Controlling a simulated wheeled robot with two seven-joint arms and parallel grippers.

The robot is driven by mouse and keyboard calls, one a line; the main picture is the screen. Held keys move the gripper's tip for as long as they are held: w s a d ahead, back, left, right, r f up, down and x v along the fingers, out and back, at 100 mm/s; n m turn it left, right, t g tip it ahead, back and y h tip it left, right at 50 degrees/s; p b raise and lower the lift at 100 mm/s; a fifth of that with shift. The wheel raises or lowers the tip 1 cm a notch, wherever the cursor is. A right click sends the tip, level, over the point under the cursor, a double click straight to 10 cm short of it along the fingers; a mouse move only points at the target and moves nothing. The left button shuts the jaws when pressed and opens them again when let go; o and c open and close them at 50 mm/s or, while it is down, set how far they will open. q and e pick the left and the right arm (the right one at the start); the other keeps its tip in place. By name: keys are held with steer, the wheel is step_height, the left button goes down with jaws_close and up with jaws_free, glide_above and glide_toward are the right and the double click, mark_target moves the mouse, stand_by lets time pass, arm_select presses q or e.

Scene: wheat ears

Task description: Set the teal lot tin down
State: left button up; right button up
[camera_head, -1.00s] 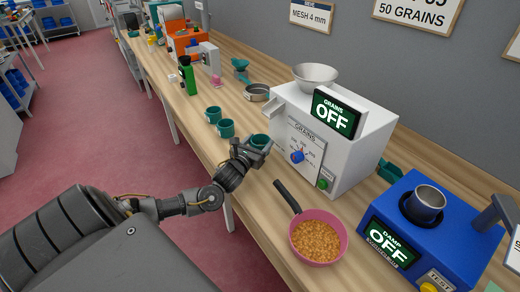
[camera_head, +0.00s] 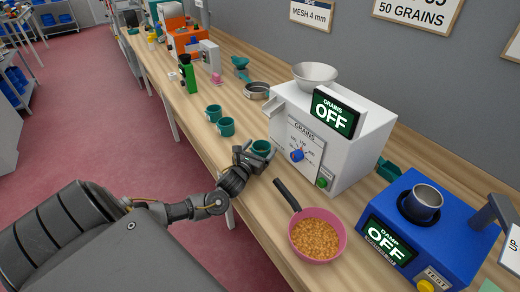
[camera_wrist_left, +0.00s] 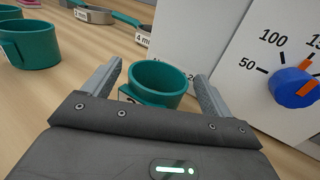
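The teal lot tin (camera_head: 262,146) stands upright on the wooden bench, just left of the white grain counter. In the left wrist view the tin (camera_wrist_left: 158,80) sits between and slightly beyond my left fingertips, with a gap showing on each side. A small pale label shows low on its left, partly hidden by the gripper. My left gripper (camera_head: 256,156) is open at the tin's near side, low over the bench edge. The tin's base is hidden behind the gripper. My right gripper is not in view.
Two more teal tins (camera_head: 225,127) (camera_head: 213,113) stand to the left along the bench. The white grain counter (camera_head: 335,140) stands close on the right. A pink pan of grain (camera_head: 318,238) and a blue damp tester (camera_head: 430,235) lie nearer. Bench between the tins and counter is clear.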

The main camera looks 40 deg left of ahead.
arm_select(q)
steer(key=shift+r, duration=0.25)
steer(key=s, duration=0.4)
steer(key=s+d+b, duration=0.1)
steer(key=s, duration=0.3)
steer(key=s+d, duration=0.1)
steer(key=s, duration=0.2)
steer(key=shift+s+d+b, duration=0.15)
steer(key=shift+s+b, duration=0.2)
steer(key=shift+s, duration=0.05)
steer(key=shift+f, duration=0.1)
